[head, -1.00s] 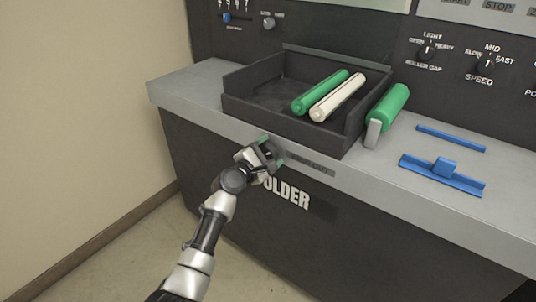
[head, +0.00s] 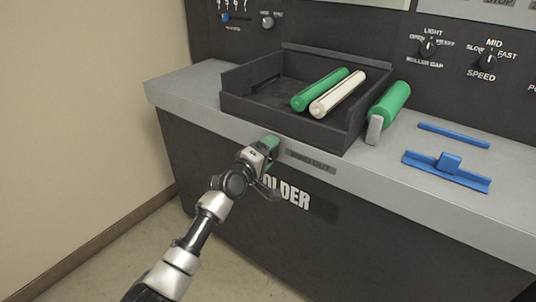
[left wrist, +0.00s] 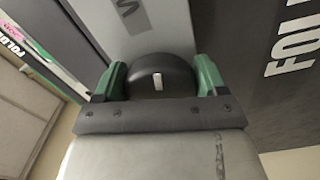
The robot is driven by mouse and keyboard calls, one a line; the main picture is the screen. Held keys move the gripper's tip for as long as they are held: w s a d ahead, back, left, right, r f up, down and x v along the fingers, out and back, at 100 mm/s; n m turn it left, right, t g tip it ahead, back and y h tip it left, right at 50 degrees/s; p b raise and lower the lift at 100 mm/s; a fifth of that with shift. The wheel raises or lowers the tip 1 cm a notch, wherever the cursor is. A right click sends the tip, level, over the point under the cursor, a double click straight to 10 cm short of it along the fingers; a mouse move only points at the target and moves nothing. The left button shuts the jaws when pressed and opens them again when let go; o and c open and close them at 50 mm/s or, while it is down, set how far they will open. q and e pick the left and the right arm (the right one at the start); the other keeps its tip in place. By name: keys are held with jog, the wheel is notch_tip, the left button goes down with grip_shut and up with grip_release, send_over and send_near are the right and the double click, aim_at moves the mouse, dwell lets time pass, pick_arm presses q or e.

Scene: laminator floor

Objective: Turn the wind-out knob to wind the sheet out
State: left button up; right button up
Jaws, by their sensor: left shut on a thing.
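The wind-out knob (left wrist: 160,75) is a dark round knob with a white mark. It fills the space between the green fingers of my left gripper (left wrist: 160,82) in the left wrist view, and the gripper is shut on it. In the head view my left gripper (head: 268,149) is at the machine's front edge, just left of the wind-out label (head: 311,161), and hides the knob. The white mark points nearly along the fingers. No sheet shows clearly. My right gripper is not in view.
Above the knob, a black tray (head: 290,130) holds a green roller (head: 320,90) and a cream roller (head: 338,94). The floor in front is clear.

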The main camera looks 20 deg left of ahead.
pick_arm(q)
jog(key=m, duration=0.3)
jog(key=shift+f+m, duration=0.25)
jog(key=shift+m, duration=0.15)
jog(key=m, duration=0.2)
jog(key=shift+a+m+b, duration=0.1)
jog(key=shift+m+b, duration=0.2)
jog(key=shift+m, duration=1.9)
jog(key=shift+a+m+p, duration=0.1)
jog(key=shift+m+p, duration=0.3)
jog(key=shift+m, duration=0.4)
jog(key=shift+f+m+p, duration=0.15)
jog(key=shift+m+p, duration=0.25)
jog(key=shift+m, duration=1.2)
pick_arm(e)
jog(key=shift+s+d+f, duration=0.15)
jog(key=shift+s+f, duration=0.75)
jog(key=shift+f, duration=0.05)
pick_arm(q)
jog(key=o, duration=0.9)
jog(key=shift+a, duration=0.1)
